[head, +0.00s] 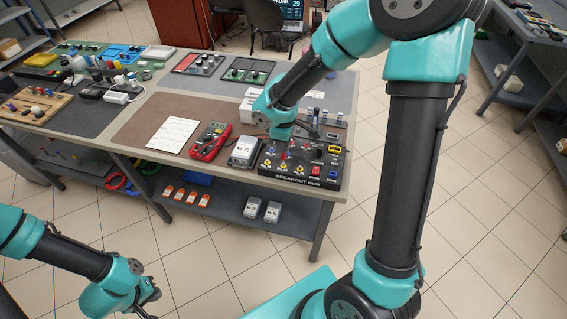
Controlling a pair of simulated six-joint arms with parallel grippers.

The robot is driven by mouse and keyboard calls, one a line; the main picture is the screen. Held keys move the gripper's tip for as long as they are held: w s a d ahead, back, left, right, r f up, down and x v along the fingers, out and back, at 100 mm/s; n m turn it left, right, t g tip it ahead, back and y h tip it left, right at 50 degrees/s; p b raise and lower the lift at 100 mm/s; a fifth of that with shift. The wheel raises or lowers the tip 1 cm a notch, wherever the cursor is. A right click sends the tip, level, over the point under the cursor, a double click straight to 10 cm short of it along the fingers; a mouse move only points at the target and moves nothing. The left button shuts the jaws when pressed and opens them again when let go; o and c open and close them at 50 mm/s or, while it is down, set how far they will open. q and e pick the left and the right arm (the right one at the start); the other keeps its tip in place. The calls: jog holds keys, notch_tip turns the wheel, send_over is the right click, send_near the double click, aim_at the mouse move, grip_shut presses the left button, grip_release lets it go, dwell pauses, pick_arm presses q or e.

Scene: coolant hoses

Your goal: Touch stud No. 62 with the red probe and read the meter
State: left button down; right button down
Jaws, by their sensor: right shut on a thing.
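The red multimeter (210,141) lies on the bench beside a white sheet of paper. Its display is too small to read. The black breakout box (322,183) sits at the bench's front right corner, with several coloured studs and knobs on top. The stud numbers are not legible, so I cannot pick out No. 62. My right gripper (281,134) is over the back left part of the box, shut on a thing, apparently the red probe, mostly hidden. I cannot tell whether its tip touches a stud. My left gripper (148,299) is low at the bottom left, away from the bench.
A grey-white box unit (245,152) stands between the meter and the breakout box. The white paper (166,134) lies left of the meter. Trays, a wooden rack (36,107) and white plugs fill the bench's left side. The floor in front is clear.

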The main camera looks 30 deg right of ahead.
jog(key=shift+f, duration=0.35)
dwell(2.1)
jog(key=shift+r, duration=3.55)
